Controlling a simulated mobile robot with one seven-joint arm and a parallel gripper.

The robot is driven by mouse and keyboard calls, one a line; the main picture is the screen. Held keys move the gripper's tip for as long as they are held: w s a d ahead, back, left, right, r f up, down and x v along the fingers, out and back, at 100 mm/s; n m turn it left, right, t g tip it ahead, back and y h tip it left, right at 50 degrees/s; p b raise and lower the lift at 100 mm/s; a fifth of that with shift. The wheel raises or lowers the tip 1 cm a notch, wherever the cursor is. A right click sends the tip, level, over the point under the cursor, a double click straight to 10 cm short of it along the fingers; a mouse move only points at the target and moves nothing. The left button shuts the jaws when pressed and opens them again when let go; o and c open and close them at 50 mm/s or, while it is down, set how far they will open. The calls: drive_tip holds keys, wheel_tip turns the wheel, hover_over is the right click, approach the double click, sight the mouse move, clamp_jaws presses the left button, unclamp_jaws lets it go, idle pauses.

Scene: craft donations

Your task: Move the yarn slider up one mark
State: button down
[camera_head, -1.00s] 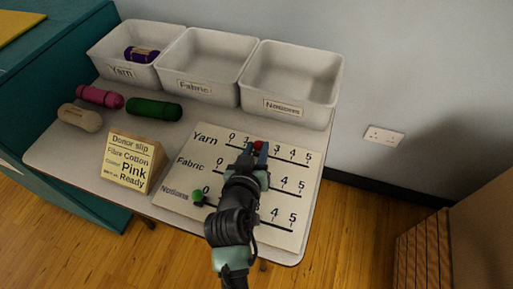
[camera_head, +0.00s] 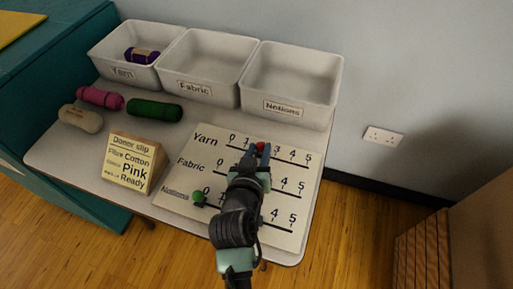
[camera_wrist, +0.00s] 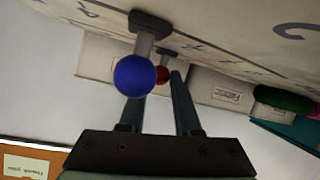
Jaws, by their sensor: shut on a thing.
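The slider board (camera_head: 300,205) lies on the table, with rows marked Yarn, Fabric and Notions, each numbered from 0 to 5. The yarn slider's red knob (camera_head: 260,146) is on the top row, close to the 2 position, whose numeral is hidden. My gripper (camera_head: 259,151) is shut on this knob. In the wrist view the red knob (camera_wrist: 162,75) shows between the fingers. A blue knob (camera_wrist: 135,76) on a grey stem stands in front of one finger there; in the head view my arm hides it. The green notions knob (camera_head: 198,196) sits near 0.
Bins labelled Yarn (camera_head: 105,60), Fabric (camera_head: 185,68) and Notions (camera_head: 290,114) stand at the back; the Yarn bin holds a purple skein (camera_head: 142,55). Pink (camera_head: 100,97), green (camera_head: 153,109) and beige (camera_head: 80,118) skeins and a donor slip stand (camera_head: 132,162) are left of the board.

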drive_tip(key=d, duration=0.1)
drive_tip(key=s+d+p, duration=0.1)
drive_tip(key=d, duration=0.1)
drive_tip(key=shift+d, duration=0.2)
drive_tip(key=c, duration=0.6)
unclamp_jaws()
drive_tip(key=shift+s, duration=0.1)
drive_tip(key=p+v, duration=0.1)
drive_tip(key=v, duration=1.2)
drive_tip(key=shift+a, duration=0.1)
